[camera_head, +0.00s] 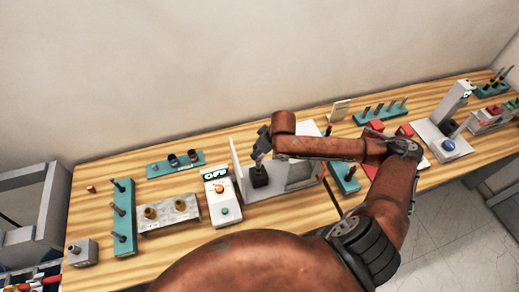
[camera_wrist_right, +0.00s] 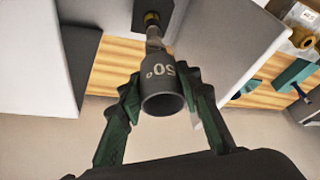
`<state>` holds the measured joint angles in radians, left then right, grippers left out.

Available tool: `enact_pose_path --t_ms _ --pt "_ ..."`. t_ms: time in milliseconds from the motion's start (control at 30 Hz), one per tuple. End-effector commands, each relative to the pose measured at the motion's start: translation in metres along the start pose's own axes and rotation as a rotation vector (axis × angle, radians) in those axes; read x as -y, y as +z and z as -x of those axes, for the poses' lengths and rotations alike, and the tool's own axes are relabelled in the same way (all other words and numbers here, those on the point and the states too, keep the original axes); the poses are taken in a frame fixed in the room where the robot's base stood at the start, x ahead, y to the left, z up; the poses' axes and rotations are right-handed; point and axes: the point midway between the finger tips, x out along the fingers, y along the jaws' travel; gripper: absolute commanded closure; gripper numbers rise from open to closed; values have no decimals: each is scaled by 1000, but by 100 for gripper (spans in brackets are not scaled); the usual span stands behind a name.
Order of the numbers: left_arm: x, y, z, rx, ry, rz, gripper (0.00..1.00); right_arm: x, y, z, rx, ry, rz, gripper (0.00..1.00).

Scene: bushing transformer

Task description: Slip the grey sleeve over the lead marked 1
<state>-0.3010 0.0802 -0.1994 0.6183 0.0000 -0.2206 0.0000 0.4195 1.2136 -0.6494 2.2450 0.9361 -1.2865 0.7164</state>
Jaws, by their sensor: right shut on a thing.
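My right gripper (camera_head: 263,145) is above a black block (camera_head: 259,178) inside a pale grey walled fixture (camera_head: 240,170). In the right wrist view the gripper (camera_wrist_right: 163,92) is shut on a dark grey sleeve (camera_wrist_right: 162,80) with pale markings that look like 50, upside down. The sleeve's wide open mouth faces the camera. Beyond it a thin grey stem (camera_wrist_right: 154,38) runs in line with it to a brass ring (camera_wrist_right: 152,18) at the dark block. I cannot tell whether the stem enters the sleeve. No mark 1 is readable. My left gripper is out of view.
Left of the fixture stand a white box showing OFF (camera_head: 216,188), a grey block with two brass posts (camera_head: 168,214) and teal peg racks (camera_head: 123,220). The fixture's grey walls stand close around the gripper. More fixtures fill the table's right side.

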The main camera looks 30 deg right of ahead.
Motion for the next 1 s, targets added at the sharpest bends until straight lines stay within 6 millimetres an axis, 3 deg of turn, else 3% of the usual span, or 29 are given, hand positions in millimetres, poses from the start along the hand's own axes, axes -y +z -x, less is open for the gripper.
enact_pose_path --t_ms 1000 --pt "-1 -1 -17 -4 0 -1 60 0 23 -55 0 0 -1 81"
